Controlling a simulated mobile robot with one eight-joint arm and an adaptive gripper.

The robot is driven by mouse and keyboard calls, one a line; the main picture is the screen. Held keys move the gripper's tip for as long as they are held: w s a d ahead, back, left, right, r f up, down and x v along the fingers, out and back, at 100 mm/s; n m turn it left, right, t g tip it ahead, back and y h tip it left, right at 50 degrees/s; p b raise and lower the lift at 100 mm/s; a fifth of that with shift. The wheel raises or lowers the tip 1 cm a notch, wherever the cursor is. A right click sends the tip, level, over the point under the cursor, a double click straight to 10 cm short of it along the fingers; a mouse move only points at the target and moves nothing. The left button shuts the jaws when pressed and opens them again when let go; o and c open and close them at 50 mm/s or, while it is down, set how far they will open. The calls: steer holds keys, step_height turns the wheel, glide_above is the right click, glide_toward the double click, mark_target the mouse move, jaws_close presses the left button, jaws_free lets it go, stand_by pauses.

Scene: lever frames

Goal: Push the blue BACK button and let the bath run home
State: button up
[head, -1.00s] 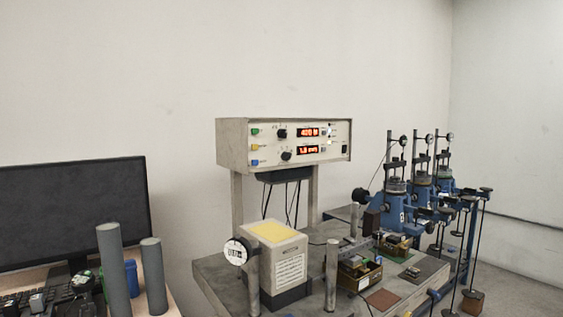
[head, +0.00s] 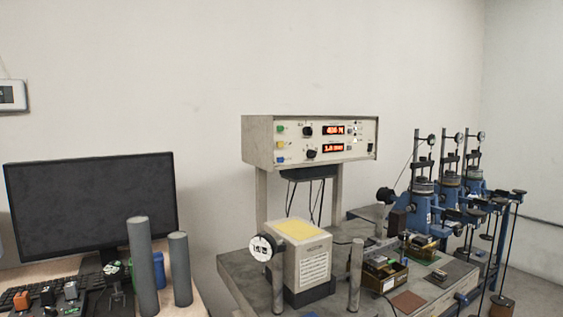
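A beige control box (head: 312,140) stands on posts behind the grey machine table (head: 235,275). Its front has a column of green, yellow and blue buttons at the left. The blue button (head: 280,159) is the lowest; its label is too small to read. Two red lit displays sit to the right of the buttons. An open box-like assembly (head: 386,272) lies on the table at right, behind a grey post; I cannot tell if it is the bath. My gripper is not in view.
A white unit with a yellow top (head: 302,230) and a round dial (head: 262,247) stand in front of the control box. A monitor (head: 90,205) and two grey cylinders (head: 142,270) are at left. Blue presses (head: 425,207) stand at right.

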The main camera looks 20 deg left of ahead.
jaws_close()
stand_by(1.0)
